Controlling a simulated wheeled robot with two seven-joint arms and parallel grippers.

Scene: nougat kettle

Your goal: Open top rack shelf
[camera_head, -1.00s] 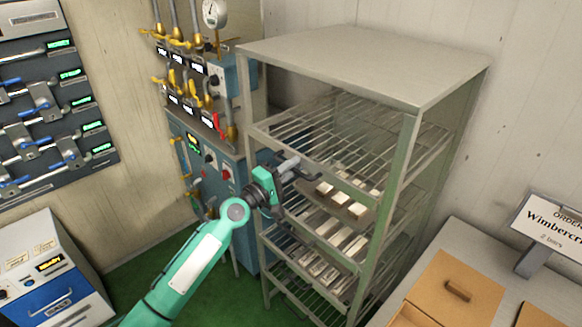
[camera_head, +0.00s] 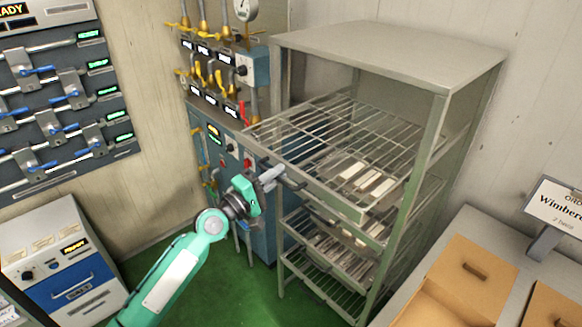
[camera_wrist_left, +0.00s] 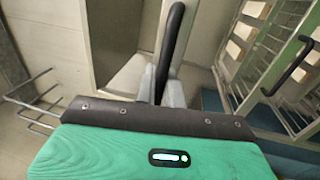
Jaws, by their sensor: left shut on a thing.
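The green-grey metal rack (camera_head: 440,125) stands in the middle of the head view. Its top wire shelf (camera_head: 335,198) sticks out past the front posts, toward the lower left. My left gripper (camera_head: 272,178) is at the front edge of this shelf, shut on its dark handle (camera_head: 292,184). In the left wrist view the black handle (camera_wrist_left: 173,38) rises from between the closed fingers (camera_wrist_left: 160,88). The fingers hide the gripped part of the handle. My right gripper is not in view.
Lower shelves (camera_head: 335,250) hold pale bars. A blue cabinet with valves (camera_head: 215,135) stands close left of the rack. Green floor (camera_head: 225,280) lies open in front. Another black handle (camera_wrist_left: 290,66) shows in the wrist view.

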